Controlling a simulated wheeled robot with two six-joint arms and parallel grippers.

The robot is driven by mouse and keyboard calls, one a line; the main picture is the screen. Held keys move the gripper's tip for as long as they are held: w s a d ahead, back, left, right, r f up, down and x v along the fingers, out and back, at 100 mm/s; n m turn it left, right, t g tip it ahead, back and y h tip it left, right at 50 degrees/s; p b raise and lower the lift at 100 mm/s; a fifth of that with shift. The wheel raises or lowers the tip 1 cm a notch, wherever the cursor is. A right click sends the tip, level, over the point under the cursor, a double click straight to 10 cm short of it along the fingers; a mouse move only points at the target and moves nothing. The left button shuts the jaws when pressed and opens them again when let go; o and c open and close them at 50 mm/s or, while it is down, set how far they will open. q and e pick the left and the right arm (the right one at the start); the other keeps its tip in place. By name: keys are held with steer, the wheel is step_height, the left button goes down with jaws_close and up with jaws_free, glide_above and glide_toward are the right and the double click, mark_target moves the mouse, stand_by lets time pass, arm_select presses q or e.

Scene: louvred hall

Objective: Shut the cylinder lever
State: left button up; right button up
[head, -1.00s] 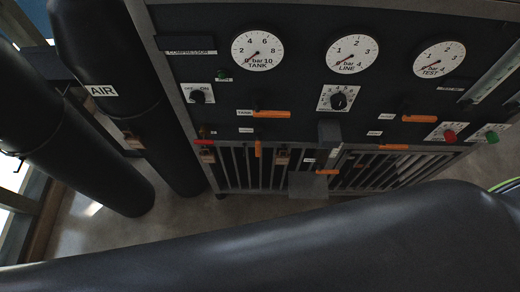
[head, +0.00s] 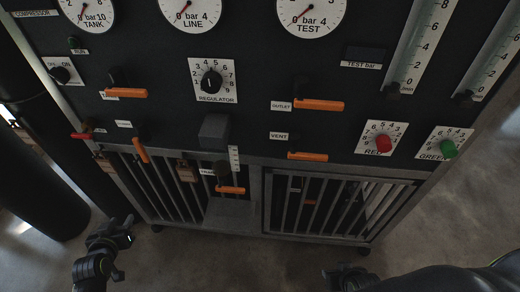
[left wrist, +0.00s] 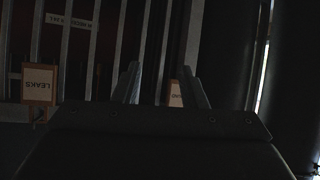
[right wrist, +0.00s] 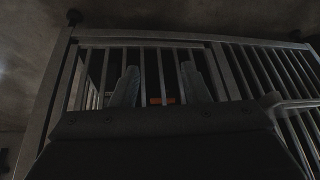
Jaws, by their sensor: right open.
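A dark panel carries several orange levers. The tank lever (head: 126,93), outlet lever (head: 309,104) and vent lever (head: 307,156) lie crosswise; another orange lever (head: 141,150) hangs steeply down. A red lever (head: 82,136) sits at the panel's left edge, near the black cylinders (head: 40,190). I cannot read which lever is the cylinder's. My left gripper (head: 130,232) is low in front of the panel's left side, below the levers; in the left wrist view (left wrist: 163,85) its fingers are apart and empty. My right gripper (right wrist: 158,85) is open and empty, facing the barred lower front.
The regulator knob (head: 211,82), a grey box (head: 214,131) and a lower orange lever (head: 230,189) are mid-panel. Metal bars (head: 340,205) cover the lower front, with a small orange piece (head: 310,202) behind them. Floor in front is clear.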

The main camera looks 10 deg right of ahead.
arm_select(q)
steer(key=w+d+r+m+t+h+b, duration=0.2)
steer(key=w+d+r+t+b, duration=0.15)
steer(key=r+b, duration=0.35)
steer(key=m+t+h+b, duration=0.2)
steer(key=h+b, duration=0.2)
steer(key=b, duration=0.2)
glide_toward(143, 157)
steer(key=b+x, duration=0.1)
steer(key=x, duration=0.4)
steer(key=shift+w, duration=0.25)
steer(key=b+x, duration=0.1)
steer(key=x, duration=0.2)
steer(key=shift+x, duration=0.95)
arm_select(e)
steer(key=w+r+t, duration=0.5)
steer(key=r+t, duration=0.1)
steer(key=r, duration=0.3)
steer(key=w+r+t+h, duration=0.1)
steer(key=w+r+t, duration=0.4)
steer(key=r, duration=0.5)
steer(key=shift+w+a+r+n+t, duration=0.15)
steer(key=shift+w+a+n+t, duration=0.2)
steer(key=shift+t, duration=0.35)
steer(key=shift+d, duration=0.1)
arm_select(q)
steer(key=shift+f, duration=0.1)
jaws_close()
